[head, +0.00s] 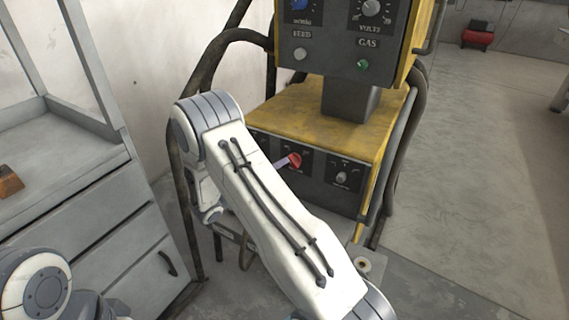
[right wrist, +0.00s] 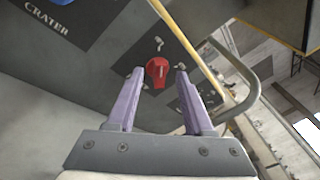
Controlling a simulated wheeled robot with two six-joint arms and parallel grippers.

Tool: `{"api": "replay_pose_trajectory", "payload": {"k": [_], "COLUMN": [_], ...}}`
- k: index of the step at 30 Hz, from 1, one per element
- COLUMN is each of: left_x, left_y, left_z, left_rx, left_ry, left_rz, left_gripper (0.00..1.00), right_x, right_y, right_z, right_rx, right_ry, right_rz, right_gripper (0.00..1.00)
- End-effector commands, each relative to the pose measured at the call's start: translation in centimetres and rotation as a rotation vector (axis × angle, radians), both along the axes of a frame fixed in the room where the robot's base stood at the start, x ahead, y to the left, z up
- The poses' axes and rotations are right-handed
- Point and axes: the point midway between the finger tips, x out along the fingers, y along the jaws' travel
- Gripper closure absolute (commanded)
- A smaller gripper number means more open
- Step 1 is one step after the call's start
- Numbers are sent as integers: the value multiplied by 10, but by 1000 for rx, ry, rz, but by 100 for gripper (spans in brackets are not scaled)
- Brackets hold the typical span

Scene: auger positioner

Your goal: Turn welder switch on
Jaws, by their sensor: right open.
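The yellow and grey welder (head: 325,105) stands at the centre of the head view. Its red switch (head: 294,160) sits on the dark lower front panel and also shows in the right wrist view (right wrist: 157,70). My right gripper (right wrist: 159,73) is open, with its two purple fingers on either side of the red switch in the wrist picture. I cannot tell whether they touch it. In the head view, my right arm hides most of the gripper and the left part of the lower panel. My left gripper is out of view.
An upper control box (head: 350,50) overhangs the lower unit. Black cables hang on both sides. A grey drawer cabinet (head: 75,205) stands at left.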

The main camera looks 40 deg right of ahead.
Motion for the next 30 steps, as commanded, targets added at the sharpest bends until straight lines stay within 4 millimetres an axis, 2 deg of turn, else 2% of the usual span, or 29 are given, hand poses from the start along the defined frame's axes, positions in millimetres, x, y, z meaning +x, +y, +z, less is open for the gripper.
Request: {"api": "replay_pose_trajectory", "payload": {"k": [3,7,18,22,23,30], "left_x": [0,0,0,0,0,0], "left_y": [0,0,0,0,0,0], "left_z": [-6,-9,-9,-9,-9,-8], "left_rx": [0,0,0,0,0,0], "left_ry": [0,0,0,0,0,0], "left_rz": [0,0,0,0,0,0], "left_gripper": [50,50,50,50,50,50], "right_x": [2,4,4,4,4,4], "right_y": [-19,-32,-37,-37,-37,-37], "right_z": [-2,-1,0,0,0,1], "right_rx": [0,1,1,1,1,4], "right_ry": [0,-1,-1,-1,-1,-7], "right_rz": [-3,-1,1,1,1,0], "right_gripper": [48,48,48,98,100,100]}}
